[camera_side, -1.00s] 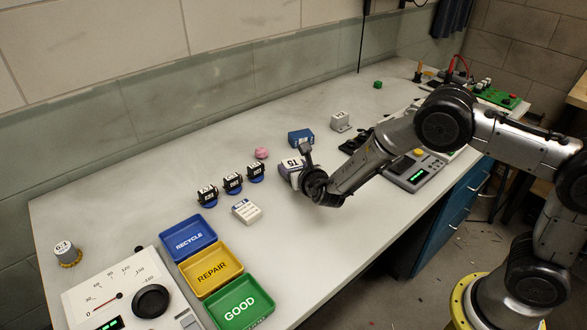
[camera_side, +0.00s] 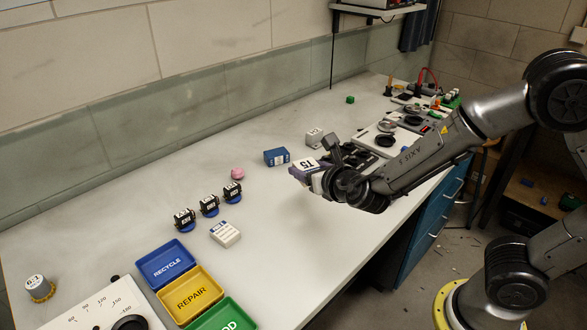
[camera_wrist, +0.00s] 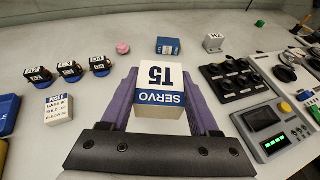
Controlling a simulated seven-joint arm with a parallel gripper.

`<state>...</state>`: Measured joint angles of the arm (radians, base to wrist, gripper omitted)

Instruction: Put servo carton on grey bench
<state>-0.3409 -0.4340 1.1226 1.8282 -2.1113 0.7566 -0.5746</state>
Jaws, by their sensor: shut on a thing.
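The servo carton (camera_wrist: 160,82) is a white box with a blue band reading SERVO and large black characters. It sits between the purple fingers of my gripper (camera_wrist: 160,92), which is shut on it. In the side view the carton (camera_side: 307,165) appears above the bench, right of the blue box, with part of it hidden by my gripper (camera_side: 316,174). The grey bench (camera_side: 275,265) is a long pale top along the wall, with bare surface below and left of the carton.
Blue box (camera_side: 277,156), pink lump (camera_side: 237,174), three black servos on blue stands (camera_side: 209,206) and a white labelled box (camera_side: 225,234) stand to the left. Trays (camera_side: 190,293) are at front left. Black-topped panels and a meter (camera_wrist: 270,125) are to the right.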

